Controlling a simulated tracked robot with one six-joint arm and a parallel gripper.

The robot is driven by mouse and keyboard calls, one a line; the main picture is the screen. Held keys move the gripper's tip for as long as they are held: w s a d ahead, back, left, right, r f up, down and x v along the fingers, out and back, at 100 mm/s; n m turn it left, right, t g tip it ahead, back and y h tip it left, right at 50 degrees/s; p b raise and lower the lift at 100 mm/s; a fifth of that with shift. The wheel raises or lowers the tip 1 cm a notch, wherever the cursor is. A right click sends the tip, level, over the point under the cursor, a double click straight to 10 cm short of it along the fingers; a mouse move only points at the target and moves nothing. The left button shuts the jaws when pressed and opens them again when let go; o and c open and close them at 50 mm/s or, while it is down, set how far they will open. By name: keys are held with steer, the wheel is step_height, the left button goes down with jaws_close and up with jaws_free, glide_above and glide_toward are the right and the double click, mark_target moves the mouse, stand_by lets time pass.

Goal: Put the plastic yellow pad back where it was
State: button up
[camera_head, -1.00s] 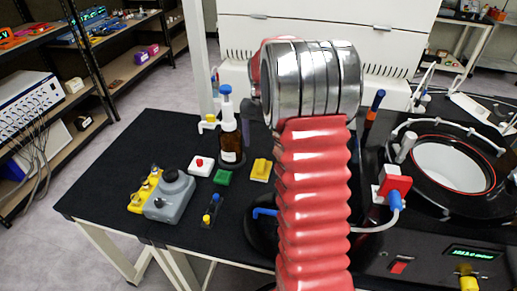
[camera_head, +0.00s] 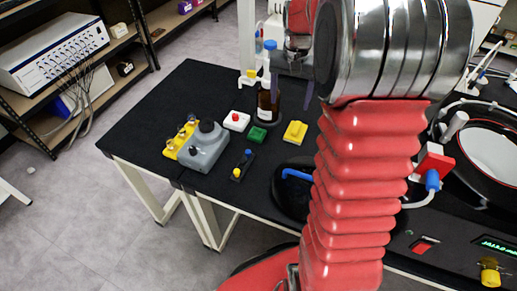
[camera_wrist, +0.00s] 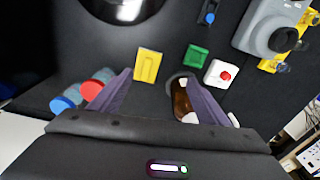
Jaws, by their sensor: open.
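The yellow pad (camera_head: 295,132) lies flat on the black table, to the right of a small green block. It also shows in the wrist view (camera_wrist: 149,65), just ahead of my fingertips and nearer the left finger. My gripper (camera_wrist: 164,80) is open, with its two purple-grey fingers apart and nothing held between them. In the head view, parts of the fingers (camera_head: 292,97) show behind the pad, beside the brown bottle. My red arm hides much of the table's right side.
The green block (camera_head: 257,134), a white box with a red button (camera_head: 236,121) and a brown bottle (camera_head: 268,98) stand close to the pad. A grey device (camera_head: 203,147) is farther left. The table's far left is clear.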

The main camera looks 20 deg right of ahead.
steer(key=s+a+r+n+t, duration=0.1)
steer(key=s+a+r+n, duration=0.1)
steer(key=s+a+r, duration=0.4)
steer(key=s+a+r+n+t, duration=0.1)
steer(key=s+a+r+n, duration=0.15)
steer(key=a, duration=0.45)
steer(key=s+a+n+t, duration=0.2)
steer(key=s+a, duration=0.6)
steer(key=s, duration=0.5)
steer(key=shift+a+f+n+t, duration=0.25)
steer(key=shift+f+n+t, duration=0.15)
steer(key=shift+n, duration=0.45)
steer(key=shift+c, duration=0.2)
